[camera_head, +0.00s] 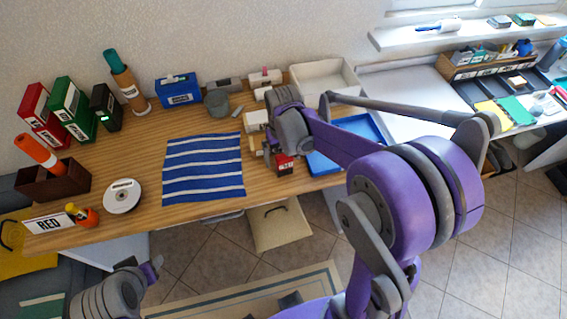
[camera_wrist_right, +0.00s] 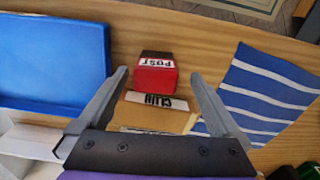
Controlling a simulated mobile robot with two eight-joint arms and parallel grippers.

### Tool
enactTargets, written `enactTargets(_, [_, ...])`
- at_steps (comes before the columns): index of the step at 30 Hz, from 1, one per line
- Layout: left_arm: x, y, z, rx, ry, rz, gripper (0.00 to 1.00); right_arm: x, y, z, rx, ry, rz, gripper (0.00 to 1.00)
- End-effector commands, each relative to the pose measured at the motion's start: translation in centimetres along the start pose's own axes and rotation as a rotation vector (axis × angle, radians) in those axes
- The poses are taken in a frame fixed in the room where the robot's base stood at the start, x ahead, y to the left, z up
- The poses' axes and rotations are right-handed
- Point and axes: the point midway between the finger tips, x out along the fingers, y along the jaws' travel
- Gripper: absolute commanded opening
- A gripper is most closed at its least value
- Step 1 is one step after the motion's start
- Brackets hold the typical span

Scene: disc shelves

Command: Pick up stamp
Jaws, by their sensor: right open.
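A red block with a dark top and a white label reading POST (camera_wrist_right: 155,74) looks like a stamp. It lies just beyond and between the fingertips of my right gripper (camera_wrist_right: 160,73), which is open and empty. The red block also shows in the head view (camera_head: 284,168) near the table's front edge, partly behind my right arm. A tan block with a white label (camera_wrist_right: 158,116), possibly another stamp, lies nearer the palm, between the fingers; its lower part is hidden by the gripper. My left gripper (camera_head: 152,268) is at the lower left, off the table; its jaws are unclear.
A blue-and-white striped cloth (camera_head: 203,167) lies left of the blocks on the wooden table. A blue tray (camera_head: 365,127) lies to their right. A grey cup (camera_head: 217,103) and a white bin (camera_head: 325,78) stand behind. A white disc (camera_head: 122,196) lies front left.

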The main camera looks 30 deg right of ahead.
Motion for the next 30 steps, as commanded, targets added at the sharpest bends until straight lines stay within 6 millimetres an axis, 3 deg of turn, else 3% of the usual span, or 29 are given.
enactTargets(5, [-0.1, 0.0, -0.1, 0.0, 0.001, 0.0, 0.5, 1.3, 0.1, 0.0, 0.0, 0.001, 0.0, 1.0])
enactTargets(13, [0.0, 0.0, -0.1, 0.0, 0.0, 0.0, 0.5, 5.0, 0.5, 0.1, 0.0, 0.001, 0.0, 1.0])
enactTargets(22, [0.0, 0.0, -0.1, 0.0, 0.0, 0.0, 0.5, 5.6, 0.5, 0.1, 0.0, 0.002, 0.0, 1.0])
enactTargets(23, [0.0, 0.0, -0.1, 0.0, 0.0, 0.0, 0.5, 5.6, 0.5, 0.1, 0.0, 0.002, 0.0, 0.98])
enactTargets(30, [0.0, 0.0, -0.1, 0.0, 0.0, 0.0, 0.5, 5.6, 0.5, 0.1, 0.0, 0.002, 0.0, 0.55])
